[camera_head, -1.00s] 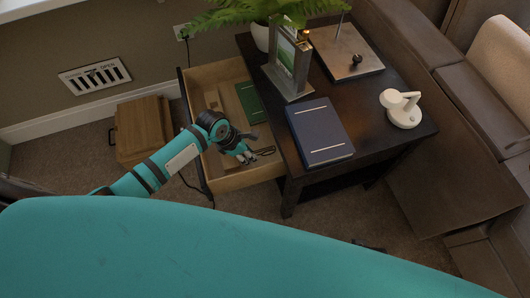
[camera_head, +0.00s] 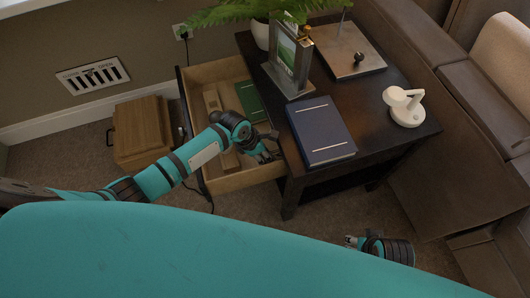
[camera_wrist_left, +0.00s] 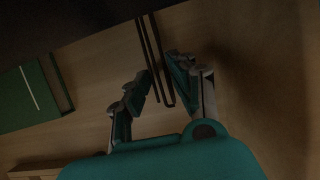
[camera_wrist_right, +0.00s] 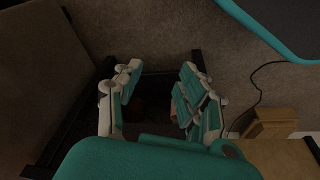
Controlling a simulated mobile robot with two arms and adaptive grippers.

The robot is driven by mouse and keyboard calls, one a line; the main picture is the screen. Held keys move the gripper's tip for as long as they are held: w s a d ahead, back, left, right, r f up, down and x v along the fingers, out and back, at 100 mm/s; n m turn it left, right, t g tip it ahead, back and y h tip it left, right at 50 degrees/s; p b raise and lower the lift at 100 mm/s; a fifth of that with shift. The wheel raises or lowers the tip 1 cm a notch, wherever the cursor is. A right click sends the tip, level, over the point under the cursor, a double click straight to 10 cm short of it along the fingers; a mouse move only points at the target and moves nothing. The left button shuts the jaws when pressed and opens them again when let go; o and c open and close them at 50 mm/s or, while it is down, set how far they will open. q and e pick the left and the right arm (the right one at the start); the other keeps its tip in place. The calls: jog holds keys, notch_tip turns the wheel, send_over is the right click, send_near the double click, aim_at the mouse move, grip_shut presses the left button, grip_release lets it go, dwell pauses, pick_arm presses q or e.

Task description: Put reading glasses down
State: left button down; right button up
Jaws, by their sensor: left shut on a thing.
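The reading glasses (camera_wrist_left: 167,85) show as thin dark bars between the fingers of my left gripper (camera_wrist_left: 160,78), which is shut on them. In the head view my left gripper (camera_head: 268,154) is over the front right part of the open wooden drawer (camera_head: 245,179), close to the table's edge. There the glasses are mostly hidden by the fingers and the table edge. My right gripper (camera_head: 351,241) is low, in front of the table and apart from it. It is open and empty in the right wrist view (camera_wrist_right: 152,82).
The drawer also holds a green book (camera_head: 249,100) and a light wooden piece (camera_head: 212,102). The dark table (camera_head: 378,125) carries a blue book (camera_head: 321,131), a picture frame (camera_head: 290,66), a white lamp-like object (camera_head: 405,107) and a plant (camera_head: 260,34). A wooden box (camera_head: 142,130) stands left of the drawer.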

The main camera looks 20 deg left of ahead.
pick_arm(q)
jog(key=c, duration=1.1)
grip_release()
jog(key=shift+f, duration=0.1)
pick_arm(e)
jog(key=shift+f, duration=0.15)
pick_arm(q)
jog(key=shift+s+a+r, duration=0.1)
jog(key=shift+r, duration=0.4)
jog(key=p+v, duration=0.2)
jog(key=v, duration=0.3)
jog(key=shift+p, duration=0.3)
jog(key=p+v, duration=0.2)
jog(key=v, duration=0.4)
jog(key=shift+r, duration=0.15)
pick_arm(e)
jog(key=s+f, duration=0.2)
jog(key=f, duration=0.5)
jog(key=s+f+g, duration=0.1)
jog(key=s+f, duration=0.2)
jog(key=f, duration=0.4)
jog(key=shift+s+d, duration=0.35)
